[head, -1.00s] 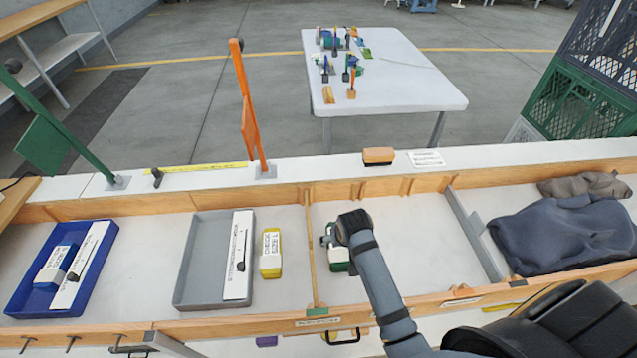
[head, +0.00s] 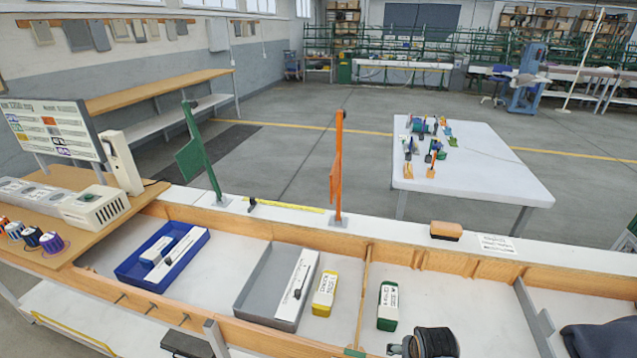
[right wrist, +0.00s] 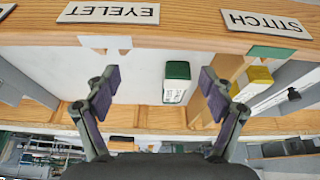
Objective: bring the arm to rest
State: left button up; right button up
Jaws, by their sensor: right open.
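My right gripper (head: 399,348) shows at the bottom edge of the head view, by the front of the bench, with most of its arm out of frame. In the right wrist view my right gripper (right wrist: 158,80) has its dark fingers spread wide with nothing held. A green and white box (head: 388,306) lies in the bench compartment beyond the gripper, apart from it. In the wrist view the box (right wrist: 176,84) appears between the fingers but farther off. My left gripper is not in view.
A yellow box (head: 324,294), a grey tray (head: 252,292) and a blue tray (head: 133,268) lie to the left. The wooden front rail with an EYELET label (right wrist: 108,13) is close to the right gripper. A dark cloth (head: 602,339) lies at right.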

jog(key=s+d+r+n, duration=0.1)
jog(key=s+r+n, duration=0.35)
jog(key=s, duration=0.85)
notch_tip(320, 180, down, 24)
jog(key=d+m+g, duration=0.1)
jog(key=d+g, duration=0.1)
jog(key=d, duration=0.1)
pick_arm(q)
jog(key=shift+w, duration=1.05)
pick_arm(e)
jog(key=s+f+g, duration=0.1)
jog(key=s+f, duration=1.7)
jog(key=s, duration=0.2)
jog(key=shift+d, duration=0.45)
jog(key=shift+m, duration=0.25)
